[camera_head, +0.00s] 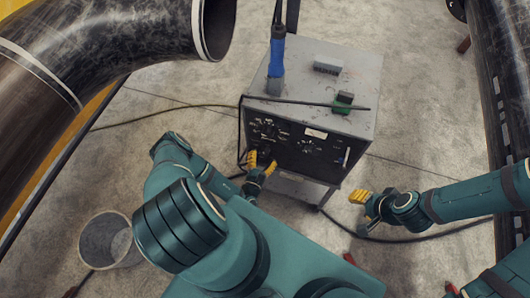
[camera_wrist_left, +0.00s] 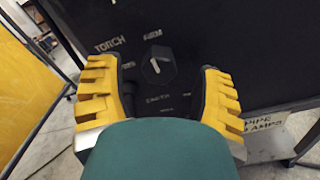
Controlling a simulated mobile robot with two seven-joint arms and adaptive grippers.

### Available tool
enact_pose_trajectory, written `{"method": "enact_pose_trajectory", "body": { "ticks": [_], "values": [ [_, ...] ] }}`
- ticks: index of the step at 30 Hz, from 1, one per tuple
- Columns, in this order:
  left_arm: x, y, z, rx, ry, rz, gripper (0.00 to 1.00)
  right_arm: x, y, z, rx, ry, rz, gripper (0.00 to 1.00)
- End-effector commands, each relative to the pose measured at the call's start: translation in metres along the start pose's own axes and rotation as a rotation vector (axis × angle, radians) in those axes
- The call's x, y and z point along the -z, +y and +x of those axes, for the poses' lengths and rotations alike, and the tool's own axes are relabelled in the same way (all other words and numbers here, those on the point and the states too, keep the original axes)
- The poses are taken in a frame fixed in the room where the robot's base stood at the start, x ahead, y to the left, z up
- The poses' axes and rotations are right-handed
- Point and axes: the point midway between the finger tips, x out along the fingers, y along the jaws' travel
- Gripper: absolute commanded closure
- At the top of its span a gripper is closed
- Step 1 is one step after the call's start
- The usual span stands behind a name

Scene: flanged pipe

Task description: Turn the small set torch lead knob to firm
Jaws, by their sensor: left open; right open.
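The small welding set (camera_head: 345,85) is a grey-topped box with a black front panel in the head view. In the left wrist view a dark round knob (camera_wrist_left: 158,66) with a white pointer mark sits on that panel, near a TORCH label (camera_wrist_left: 110,46) and other lettering, some too blurred to read. Which label the pointer meets I cannot tell. My left gripper (camera_head: 262,164) is open at the panel, its yellow fingers on either side of the knob in the wrist view, with gaps visible. My right gripper (camera_head: 362,204) is open and empty, right of the set.
A large dark pipe (camera_head: 75,55) curves in at upper left, and another pipe (camera_head: 505,75) stands at right. A bucket (camera_head: 108,240) is at lower left. Cables cross the floor.

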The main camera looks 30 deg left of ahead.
Motion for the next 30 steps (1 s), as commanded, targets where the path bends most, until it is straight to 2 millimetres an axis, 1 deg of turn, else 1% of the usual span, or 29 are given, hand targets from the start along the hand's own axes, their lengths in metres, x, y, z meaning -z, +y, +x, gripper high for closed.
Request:
{"method": "enact_pose_trajectory", "body": {
  "ticks": [1,6,9,13,15,19,30],
  "values": [
    [0.001,-0.001,-0.011,0.002,0.003,-0.002,0.33,0.000,0.000,0.000,0.000,0.000,0.000,0.53],
    [0.001,0.000,-0.047,0.000,0.003,-0.002,0.33,0.000,0.000,0.000,0.000,0.000,0.000,0.53],
    [0.000,0.000,-0.064,-0.001,0.003,-0.003,0.33,0.000,0.000,0.000,0.000,0.000,0.000,0.53],
    [0.000,0.000,-0.080,0.000,0.001,0.000,0.33,0.000,0.000,0.000,0.000,0.000,0.000,0.53],
    [0.000,0.000,-0.086,-0.001,0.000,-0.001,0.33,0.000,0.000,0.000,0.000,0.000,0.000,0.53],
    [0.000,0.000,-0.090,0.000,-0.001,-0.001,0.33,0.000,0.000,0.000,0.000,0.000,0.000,0.53],
    [0.000,0.000,-0.090,0.000,-0.001,-0.001,0.33,0.000,0.000,0.000,0.000,0.000,0.000,0.53]
  ]
}}
